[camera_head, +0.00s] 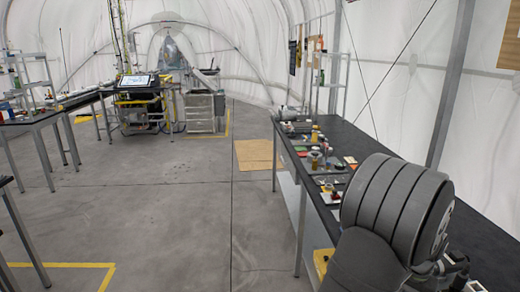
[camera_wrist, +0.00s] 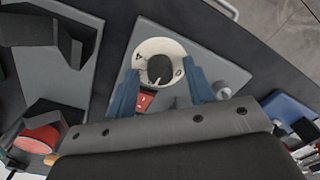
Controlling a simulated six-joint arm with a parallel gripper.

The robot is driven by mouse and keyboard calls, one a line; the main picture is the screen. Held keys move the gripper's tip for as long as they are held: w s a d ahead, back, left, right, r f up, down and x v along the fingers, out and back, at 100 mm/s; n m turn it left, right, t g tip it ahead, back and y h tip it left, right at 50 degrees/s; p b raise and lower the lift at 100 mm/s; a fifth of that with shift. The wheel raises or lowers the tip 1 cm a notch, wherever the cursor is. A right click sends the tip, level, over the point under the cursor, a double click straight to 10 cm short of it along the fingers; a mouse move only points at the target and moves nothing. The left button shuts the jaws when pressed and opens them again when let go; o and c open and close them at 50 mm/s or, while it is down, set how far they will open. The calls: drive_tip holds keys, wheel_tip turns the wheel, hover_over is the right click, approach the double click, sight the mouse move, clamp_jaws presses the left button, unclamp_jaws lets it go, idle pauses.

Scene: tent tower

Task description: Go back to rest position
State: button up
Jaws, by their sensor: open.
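In the wrist view, my gripper (camera_wrist: 162,92) shows as two blue fingers spread apart, open and pointing at a grey plate. A white round part (camera_wrist: 160,47) with a dark centre lies on the grey plate (camera_wrist: 225,72), beyond and between the fingertips. A small red piece (camera_wrist: 145,102) shows near the left finger. I cannot tell whether the fingers touch the white part. In the head view, my grey ribbed arm fills the right foreground over the bench, and the fingers cannot be made out there.
A long dark bench (camera_head: 343,138) runs along the right wall, with several small parts and jars on it. In the wrist view, grey angular blocks (camera_wrist: 40,50) stand at left and a blue object (camera_wrist: 290,112) at right. Open floor (camera_head: 150,200) lies left of the bench.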

drive_tip(key=n, duration=0.5)
drive_tip(key=shift+n, duration=0.3)
drive_tip(key=n, duration=0.5)
